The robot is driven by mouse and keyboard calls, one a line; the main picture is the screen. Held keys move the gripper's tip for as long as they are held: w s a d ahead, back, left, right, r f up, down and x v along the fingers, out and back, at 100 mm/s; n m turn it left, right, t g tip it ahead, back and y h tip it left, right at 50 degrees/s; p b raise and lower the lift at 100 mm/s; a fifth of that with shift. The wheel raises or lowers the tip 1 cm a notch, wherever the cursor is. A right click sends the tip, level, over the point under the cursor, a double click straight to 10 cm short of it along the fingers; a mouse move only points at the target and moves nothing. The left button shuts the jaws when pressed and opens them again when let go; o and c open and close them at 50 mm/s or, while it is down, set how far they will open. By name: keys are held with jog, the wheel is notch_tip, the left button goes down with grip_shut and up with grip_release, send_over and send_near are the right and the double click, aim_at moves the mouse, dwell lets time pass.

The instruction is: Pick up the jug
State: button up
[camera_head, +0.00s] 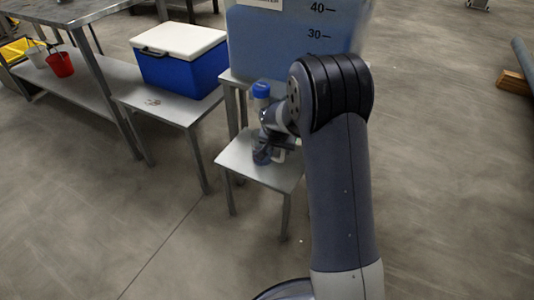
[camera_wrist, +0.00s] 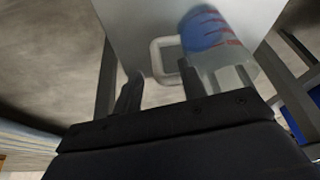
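The jug (camera_wrist: 212,45) is a pale, see-through vessel with a blue part and red marks. Its white loop handle (camera_wrist: 153,58) points left in the wrist view. My gripper (camera_wrist: 160,82) is open. Its two dark fingers reach toward the handle, one on each side of it in the picture. The right finger overlaps the edge of the jug's body. I cannot tell whether either finger touches it.
To the left, a blue cooler with white lid (camera_head: 185,75) sits on a bench. A red bucket (camera_head: 60,64) is farther left. Open floor lies in front.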

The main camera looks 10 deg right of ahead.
aim_at(282, 153)
jog(key=x, duration=0.2)
jog(key=b+x, duration=0.1)
jog(key=x, duration=0.1)
jog(key=b+x, duration=0.1)
jog(key=shift+w+d+f, duration=0.1)
jog(key=shift+d+f, duration=0.2)
jog(key=shift+f, duration=0.05)
grip_shut()
jog(key=shift+r, duration=0.1)
